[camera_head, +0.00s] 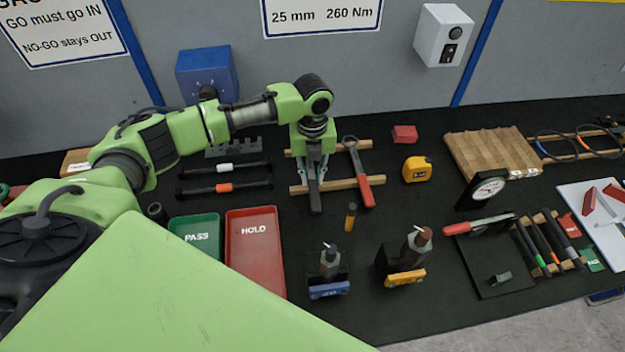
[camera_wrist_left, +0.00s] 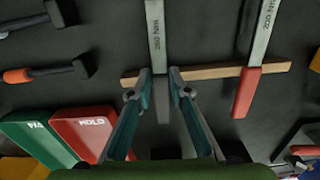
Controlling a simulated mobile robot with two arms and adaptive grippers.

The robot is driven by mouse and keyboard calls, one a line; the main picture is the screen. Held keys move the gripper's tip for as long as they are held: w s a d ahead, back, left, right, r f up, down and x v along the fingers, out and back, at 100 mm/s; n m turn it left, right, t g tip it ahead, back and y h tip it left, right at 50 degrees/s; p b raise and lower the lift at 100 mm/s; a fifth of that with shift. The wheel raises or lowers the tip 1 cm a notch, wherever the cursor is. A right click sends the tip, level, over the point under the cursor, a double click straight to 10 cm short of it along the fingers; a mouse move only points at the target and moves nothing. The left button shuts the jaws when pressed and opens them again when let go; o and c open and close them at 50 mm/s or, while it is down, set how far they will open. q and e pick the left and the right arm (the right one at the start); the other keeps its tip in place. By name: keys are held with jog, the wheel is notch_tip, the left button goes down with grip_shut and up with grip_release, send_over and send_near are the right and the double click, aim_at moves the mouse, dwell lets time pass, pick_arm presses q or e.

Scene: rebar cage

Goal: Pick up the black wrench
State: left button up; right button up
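The black wrench (camera_wrist_left: 163,108) lies across a wooden rail, its dark handle toward me and its grey shaft, marked 260 Nm, pointing away. In the head view the left gripper hides most of it, and only a dark part of its handle (camera_head: 316,201) shows. My left gripper (camera_wrist_left: 161,74) points down over the handle, with one finger on each side. The fingers look apart, with a thin gap to the handle; contact is not clear. The gripper also shows in the head view (camera_head: 315,172). My right gripper is not in view.
A red-handled wrench (camera_head: 365,188) lies close to the right on the wooden rails (camera_head: 338,184). The green PASS tray (camera_head: 196,232) and red HOLD tray (camera_head: 254,245) are at the left front. A yellow tape measure (camera_head: 417,169) and an orange-and-black small tool (camera_head: 351,216) are nearby.

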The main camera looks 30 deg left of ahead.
pick_arm(q)
grip_shut()
jog(key=shift+w, duration=0.1)
